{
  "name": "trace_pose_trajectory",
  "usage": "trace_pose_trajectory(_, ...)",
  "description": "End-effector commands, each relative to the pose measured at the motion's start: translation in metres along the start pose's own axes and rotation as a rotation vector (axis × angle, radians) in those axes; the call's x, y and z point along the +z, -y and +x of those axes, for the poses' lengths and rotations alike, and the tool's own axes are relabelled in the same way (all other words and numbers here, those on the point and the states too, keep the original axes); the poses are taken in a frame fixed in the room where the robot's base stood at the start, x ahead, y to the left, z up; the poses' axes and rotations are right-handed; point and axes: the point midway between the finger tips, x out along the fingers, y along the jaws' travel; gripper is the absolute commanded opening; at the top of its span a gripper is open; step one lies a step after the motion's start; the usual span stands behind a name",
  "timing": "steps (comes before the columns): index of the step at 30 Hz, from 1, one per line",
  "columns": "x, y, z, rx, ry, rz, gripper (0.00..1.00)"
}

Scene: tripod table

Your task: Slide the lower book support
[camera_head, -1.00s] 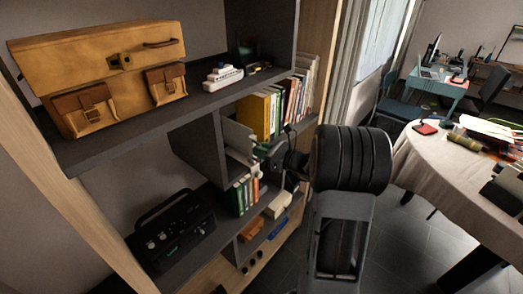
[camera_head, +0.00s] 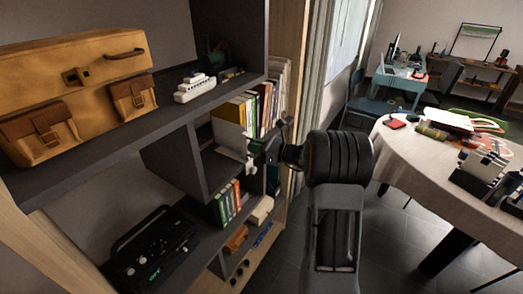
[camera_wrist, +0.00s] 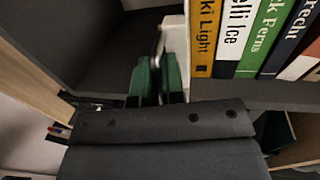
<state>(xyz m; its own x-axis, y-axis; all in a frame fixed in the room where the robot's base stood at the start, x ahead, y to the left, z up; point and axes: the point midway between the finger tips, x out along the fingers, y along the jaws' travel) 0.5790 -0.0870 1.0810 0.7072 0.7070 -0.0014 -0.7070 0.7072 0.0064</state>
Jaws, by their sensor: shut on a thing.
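A white book support (camera_head: 229,136) stands at the left end of a row of upright books (camera_head: 258,108) in the middle shelf compartment. My gripper (camera_head: 252,150) is at the front of this compartment, beside the support. In the wrist view, the green fingertips (camera_wrist: 157,80) are shut on a thin, light edge of the book support, whose white face (camera_wrist: 177,42) shows just left of the yellow book (camera_wrist: 203,40). The fingers hide the exact place of contact.
A dark upright panel (camera_head: 180,165) bounds the compartment on the left. Green and orange books (camera_head: 228,202) stand below. A tan case (camera_head: 75,90), toy ship (camera_head: 195,87) and black radio (camera_head: 152,252) sit on the shelves. A clothed table (camera_head: 440,165) stands right.

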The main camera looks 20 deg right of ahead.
Motion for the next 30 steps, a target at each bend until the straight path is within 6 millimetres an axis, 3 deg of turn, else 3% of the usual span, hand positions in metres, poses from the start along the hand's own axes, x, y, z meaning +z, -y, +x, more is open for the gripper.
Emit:
trace_pose_trajectory(8,0.003,0.000,0.002,0.006,0.004,-0.006,0.00)
trace_pose_trajectory(9,0.003,0.000,0.002,0.005,0.004,-0.006,0.12)
trace_pose_trajectory(16,0.003,0.002,0.000,0.000,0.004,-0.006,0.32)
trace_pose_trajectory(25,0.001,0.002,-0.005,-0.003,0.001,-0.003,0.32)
trace_pose_trajectory(30,0.000,0.003,-0.028,-0.005,0.002,-0.003,0.32)
